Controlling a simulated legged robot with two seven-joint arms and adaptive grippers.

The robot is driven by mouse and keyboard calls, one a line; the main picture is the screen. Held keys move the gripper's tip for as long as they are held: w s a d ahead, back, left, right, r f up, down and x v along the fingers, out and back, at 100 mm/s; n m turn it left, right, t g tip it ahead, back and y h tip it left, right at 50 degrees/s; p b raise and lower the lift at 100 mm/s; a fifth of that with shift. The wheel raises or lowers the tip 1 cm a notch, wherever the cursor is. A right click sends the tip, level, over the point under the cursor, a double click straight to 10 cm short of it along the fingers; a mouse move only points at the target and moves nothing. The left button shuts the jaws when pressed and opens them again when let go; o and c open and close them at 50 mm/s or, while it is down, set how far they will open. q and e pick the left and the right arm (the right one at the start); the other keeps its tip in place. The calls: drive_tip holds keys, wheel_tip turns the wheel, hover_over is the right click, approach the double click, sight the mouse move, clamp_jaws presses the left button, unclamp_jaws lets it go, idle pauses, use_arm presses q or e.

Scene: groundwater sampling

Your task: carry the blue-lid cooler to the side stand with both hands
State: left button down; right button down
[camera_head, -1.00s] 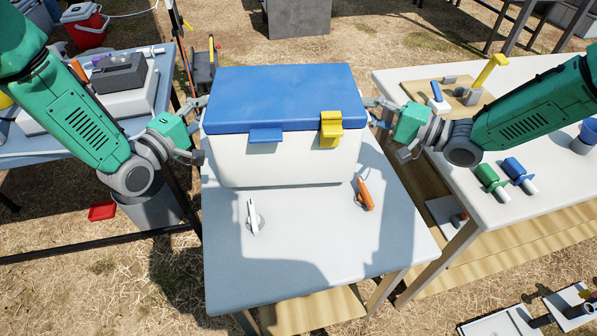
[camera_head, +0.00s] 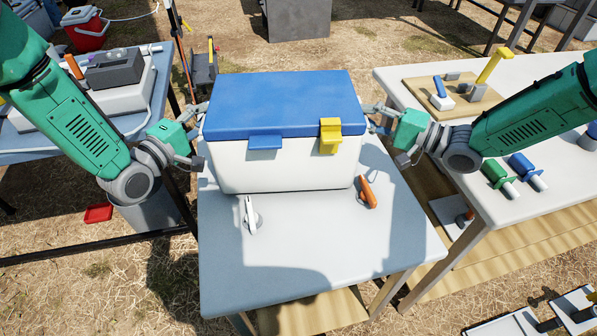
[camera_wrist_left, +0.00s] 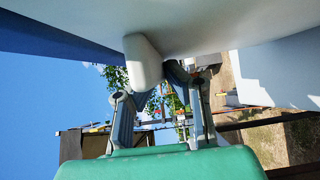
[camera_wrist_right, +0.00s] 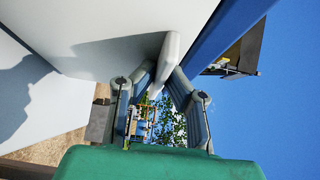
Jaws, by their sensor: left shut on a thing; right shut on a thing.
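The white cooler (camera_head: 285,168) with its blue lid (camera_head: 283,103) and yellow latch (camera_head: 330,136) is upright over a light grey table (camera_head: 300,265) in the head view. I cannot tell whether its base touches the table. My left gripper (camera_head: 199,112) is shut on a white side handle (camera_wrist_left: 143,62), clear in the left wrist view between the fingers (camera_wrist_left: 160,85). My right gripper (camera_head: 373,115) is shut on the opposite handle (camera_wrist_right: 168,58), also between the fingers (camera_wrist_right: 158,80) in the right wrist view. Which surface is the side stand is unclear.
A white table (camera_head: 470,180) with green and blue tools stands right; a blue-grey table (camera_head: 150,110) with cases stands left. A bucket (camera_head: 155,208) is below left.

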use_arm(q)
drive_tip(key=shift+a+f+b, duration=0.15)
drive_tip(key=shift+f+b, duration=0.5)
drive_tip(key=shift+f, duration=0.1)
use_arm(e)
drive_tip(key=shift+a+f, duration=0.15)
drive_tip(key=shift+f, duration=0.55)
use_arm(q)
drive_tip(key=c, duration=1.8)
unclamp_jaws()
use_arm(e)
drive_tip(key=c, duration=1.8)
unclamp_jaws()
use_arm(q)
drive_tip(key=shift+o, duration=0.9)
use_arm(e)
drive_tip(key=shift+o, duration=0.9)
use_arm(q)
drive_tip(key=shift+s, duration=0.1)
drive_tip(key=v, duration=1.2)
use_arm(e)
drive_tip(key=v, duration=0.7)
drive_tip(key=shift+d, duration=0.25)
drive_tip(key=shift+s, duration=0.1)
